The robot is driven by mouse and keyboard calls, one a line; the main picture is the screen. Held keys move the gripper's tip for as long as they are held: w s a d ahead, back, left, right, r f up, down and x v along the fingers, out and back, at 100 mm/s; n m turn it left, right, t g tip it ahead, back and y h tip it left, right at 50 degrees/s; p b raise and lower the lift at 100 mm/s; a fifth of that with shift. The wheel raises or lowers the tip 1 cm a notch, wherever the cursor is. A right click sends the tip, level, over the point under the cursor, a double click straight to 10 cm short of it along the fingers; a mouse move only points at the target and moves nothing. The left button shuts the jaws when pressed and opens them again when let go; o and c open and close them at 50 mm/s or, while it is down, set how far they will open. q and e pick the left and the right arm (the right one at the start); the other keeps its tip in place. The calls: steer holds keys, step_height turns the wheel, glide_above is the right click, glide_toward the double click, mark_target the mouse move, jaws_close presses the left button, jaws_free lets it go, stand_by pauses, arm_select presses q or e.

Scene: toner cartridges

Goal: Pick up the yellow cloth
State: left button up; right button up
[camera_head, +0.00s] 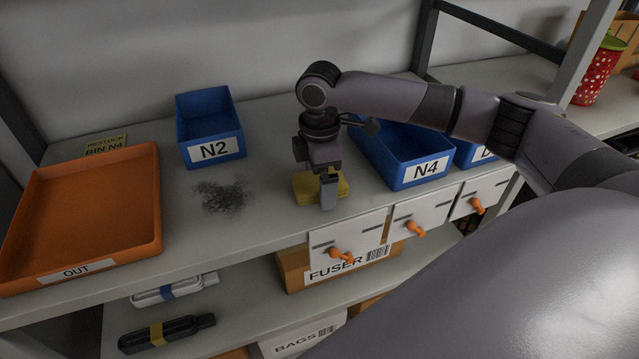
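The yellow cloth (306,190) looks like a folded stack and lies on the shelf top near its front edge, between the N2 and N4 bins. My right gripper (328,188) points down over the cloth, its arm coming in from the right. One grey finger shows in front of the cloth. The other finger is hidden, so I cannot tell how far the fingers are apart or whether they grip. The gripper covers the middle of the cloth. My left gripper is not in view.
A dark powder smudge (222,196) lies left of the cloth. Blue bins N2 (209,128) and N4 (405,150) stand behind it on either side. The orange OUT tray (85,210) is at left. White drawers with orange knobs (341,256) hang below the front edge.

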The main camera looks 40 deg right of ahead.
steer(key=c, duration=1.2)
step_height(320, 180, up, 10)
steer(key=shift+r, duration=0.1)
